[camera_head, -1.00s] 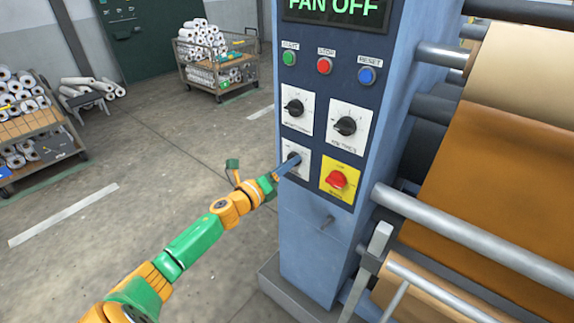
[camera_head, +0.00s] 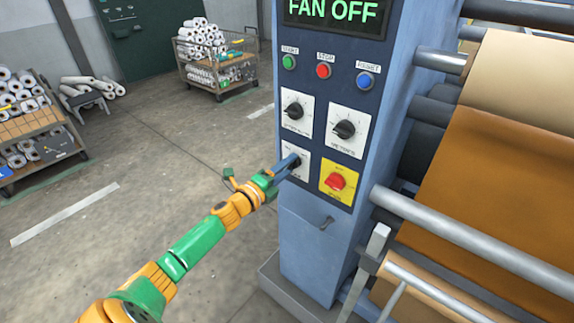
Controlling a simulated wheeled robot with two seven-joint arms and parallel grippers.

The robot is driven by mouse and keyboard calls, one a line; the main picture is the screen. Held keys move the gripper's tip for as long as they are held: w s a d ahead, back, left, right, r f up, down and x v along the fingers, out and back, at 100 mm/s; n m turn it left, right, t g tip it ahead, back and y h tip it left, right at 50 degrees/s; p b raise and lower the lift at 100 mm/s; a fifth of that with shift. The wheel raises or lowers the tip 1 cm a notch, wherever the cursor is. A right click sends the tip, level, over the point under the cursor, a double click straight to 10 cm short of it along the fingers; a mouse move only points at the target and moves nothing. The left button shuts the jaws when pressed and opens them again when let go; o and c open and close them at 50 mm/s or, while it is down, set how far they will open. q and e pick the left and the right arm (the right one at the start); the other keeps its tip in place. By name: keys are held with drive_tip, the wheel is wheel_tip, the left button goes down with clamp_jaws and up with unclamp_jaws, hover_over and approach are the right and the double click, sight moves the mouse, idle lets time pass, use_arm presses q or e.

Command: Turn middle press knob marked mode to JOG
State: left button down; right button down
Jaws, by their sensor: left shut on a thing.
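The press control panel carries a lower left black knob (camera_head: 297,162) on a white plate, mostly hidden by my gripper. My left gripper (camera_head: 292,162) reaches in from the left and is shut on this knob. Above it is an upper left black knob (camera_head: 294,111) on a white plate. To that one's right is a larger black knob (camera_head: 344,129), also on a white plate. The plates' small lettering is too blurred to read, so I cannot tell which is marked mode or where JOG lies. My right gripper is out of view.
A red knob (camera_head: 335,181) on a yellow plate sits close to the right of my gripper. Green (camera_head: 289,62), red (camera_head: 323,71) and blue (camera_head: 365,80) buttons are higher up, under a display (camera_head: 335,11) reading FAN OFF. Rollers (camera_head: 470,235) stand at right.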

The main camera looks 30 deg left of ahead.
use_arm(q)
drive_tip(key=n+p, duration=0.2)
drive_tip(key=n, duration=0.9)
drive_tip(key=shift+p, duration=0.3)
drive_tip(key=shift+n, duration=0.4)
drive_tip(key=shift+c, duration=1.6)
unclamp_jaws()
drive_tip(key=s, duration=0.7)
drive_tip(key=shift+a+p, duration=0.3)
